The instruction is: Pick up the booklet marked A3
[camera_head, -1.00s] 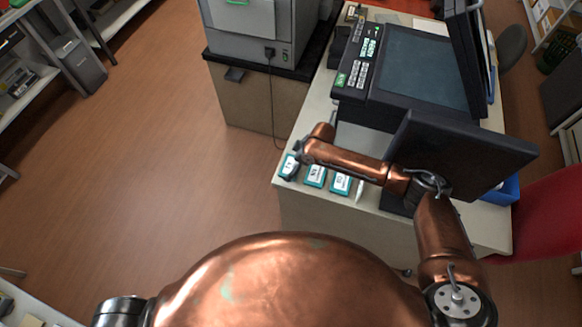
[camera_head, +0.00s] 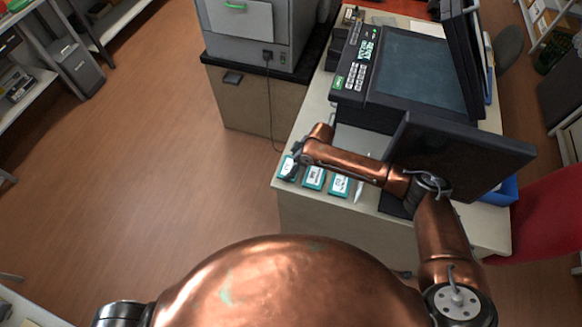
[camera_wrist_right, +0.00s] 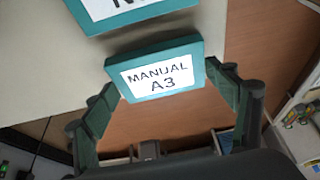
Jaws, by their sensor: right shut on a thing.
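The booklet marked A3 (camera_wrist_right: 160,79) is teal with a white label reading "MANUAL A3". In the right wrist view it sits between the two dark fingers of my right gripper (camera_wrist_right: 163,85), which are shut on its sides. In the head view this booklet (camera_head: 287,169) is the leftmost of a row at the table's near left corner, partly covered by my right gripper (camera_head: 288,163). I cannot tell whether it touches the tabletop. My left gripper is not in view.
Two more teal booklets, a middle one (camera_head: 314,177) and a right one (camera_head: 340,185), lie beside it on the pale table (camera_head: 300,212). A black monitor (camera_head: 460,155) and a large console (camera_head: 415,75) stand behind and right. Open floor (camera_head: 190,180) lies left.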

